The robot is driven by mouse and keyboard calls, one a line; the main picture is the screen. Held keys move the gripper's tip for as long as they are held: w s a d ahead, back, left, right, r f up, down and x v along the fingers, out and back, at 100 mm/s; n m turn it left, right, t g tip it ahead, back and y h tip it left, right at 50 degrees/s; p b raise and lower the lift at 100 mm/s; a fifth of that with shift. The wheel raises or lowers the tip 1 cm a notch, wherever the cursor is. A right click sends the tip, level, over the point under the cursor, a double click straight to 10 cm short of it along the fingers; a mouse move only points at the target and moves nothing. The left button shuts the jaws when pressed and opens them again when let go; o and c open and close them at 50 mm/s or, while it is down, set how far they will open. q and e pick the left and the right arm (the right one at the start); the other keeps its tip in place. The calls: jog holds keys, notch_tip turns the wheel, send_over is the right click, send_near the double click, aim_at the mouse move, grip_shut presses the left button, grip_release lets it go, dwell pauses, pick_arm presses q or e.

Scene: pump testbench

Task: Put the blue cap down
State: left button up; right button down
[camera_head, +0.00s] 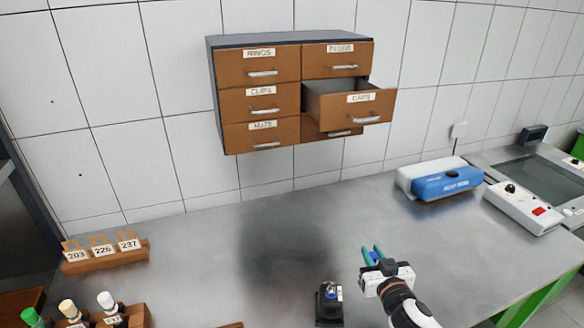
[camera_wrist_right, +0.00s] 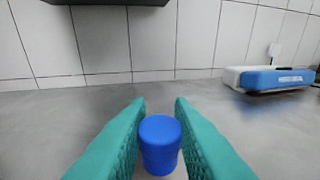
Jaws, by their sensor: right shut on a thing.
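The blue cap (camera_wrist_right: 160,143) sits between the teal fingers of my right gripper (camera_wrist_right: 160,110) in the right wrist view, low in the middle of the picture. The gripper is shut on it. In the head view my right gripper (camera_head: 373,255) is over the grey metal table (camera_head: 210,240), right of centre, with its fingers pointing away from me. The cap is hard to make out there, and I cannot tell its height above the table. My left gripper is not in view.
A small black fixture (camera_head: 328,305) stands just left of my right gripper. The CAPS drawer (camera_head: 358,108) is open on the wall cabinet (camera_head: 262,72). A blue and white box (camera_head: 447,183) stands at the back right. Labelled racks (camera_head: 105,257) stand at left. The table's middle is clear.

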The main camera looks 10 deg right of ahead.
jog(key=s+a+r+y, duration=0.1)
jog(key=s+a+r, duration=0.2)
jog(key=s+a, duration=0.3)
jog(key=s+a+r+n+y, duration=0.1)
jog(key=s+a+r, duration=0.1)
jog(key=s+a, duration=0.5)
jog(key=shift+s+a+r, duration=0.25)
jog(key=shift+s+r, duration=0.15)
jog(key=shift+s, duration=0.8)
